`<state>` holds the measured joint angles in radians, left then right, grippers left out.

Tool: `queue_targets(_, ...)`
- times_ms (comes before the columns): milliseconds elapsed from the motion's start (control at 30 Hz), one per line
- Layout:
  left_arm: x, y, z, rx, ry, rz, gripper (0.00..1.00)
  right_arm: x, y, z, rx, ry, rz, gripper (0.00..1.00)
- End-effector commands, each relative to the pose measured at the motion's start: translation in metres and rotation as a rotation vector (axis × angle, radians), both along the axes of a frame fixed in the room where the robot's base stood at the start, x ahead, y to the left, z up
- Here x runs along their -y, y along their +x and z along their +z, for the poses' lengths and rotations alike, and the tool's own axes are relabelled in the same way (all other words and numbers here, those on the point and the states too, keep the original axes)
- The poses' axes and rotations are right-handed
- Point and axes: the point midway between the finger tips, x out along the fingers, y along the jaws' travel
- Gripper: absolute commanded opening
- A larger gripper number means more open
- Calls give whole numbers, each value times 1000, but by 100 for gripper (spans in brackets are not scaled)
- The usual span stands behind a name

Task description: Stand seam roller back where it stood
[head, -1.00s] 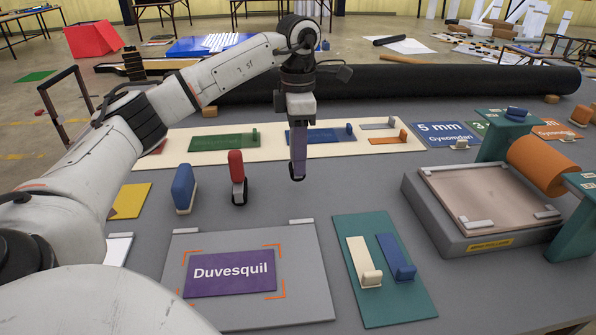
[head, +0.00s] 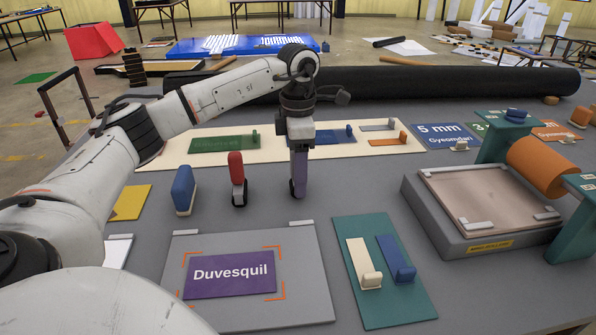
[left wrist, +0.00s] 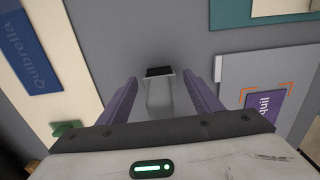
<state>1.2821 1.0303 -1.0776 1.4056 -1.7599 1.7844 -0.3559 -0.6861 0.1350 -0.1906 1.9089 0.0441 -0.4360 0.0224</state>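The seam roller (left wrist: 159,96) shows in the left wrist view as a pale grey handle with a dark roller in a light frame at its far end. It is between the purple fingers of my left gripper (left wrist: 160,78), with a gap on each side, so the gripper is open around it. In the head view, my left gripper (head: 298,192) points straight down with its tips close to the grey table; its near finger hides most of the roller. I cannot tell whether the roller touches the table. My right gripper is out of view.
A red-handled tool (head: 237,180) and a blue block-shaped tool (head: 184,190) stand left of the gripper. The purple Duvesquil card (head: 230,274) lies on a grey board in front. A teal board (head: 360,312) and an orange roller press (head: 535,165) are right. A cream strip (head: 180,150) lies behind.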

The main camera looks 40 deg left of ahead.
Motion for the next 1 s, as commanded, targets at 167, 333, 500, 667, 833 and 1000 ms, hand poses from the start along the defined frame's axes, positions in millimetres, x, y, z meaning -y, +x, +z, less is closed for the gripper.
queue_targets(167, 0, 0, 2, 1, -1, 0, 59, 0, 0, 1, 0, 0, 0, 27)
queue_targets(333, 0, 1, 20, 4, -1, 0, 59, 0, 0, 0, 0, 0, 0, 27)
queue_targets(500, 1, 1, 57, 5, -2, 0, 59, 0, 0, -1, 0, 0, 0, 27)
queue_targets(667, 1, 1, 91, 5, -2, 0, 59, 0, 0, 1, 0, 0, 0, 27)
queue_targets(833, 0, 1, 118, 3, 0, 0, 59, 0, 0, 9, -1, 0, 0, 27)
queue_targets(1000, 0, 0, 124, 1, -1, 0, 59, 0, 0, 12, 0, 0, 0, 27)
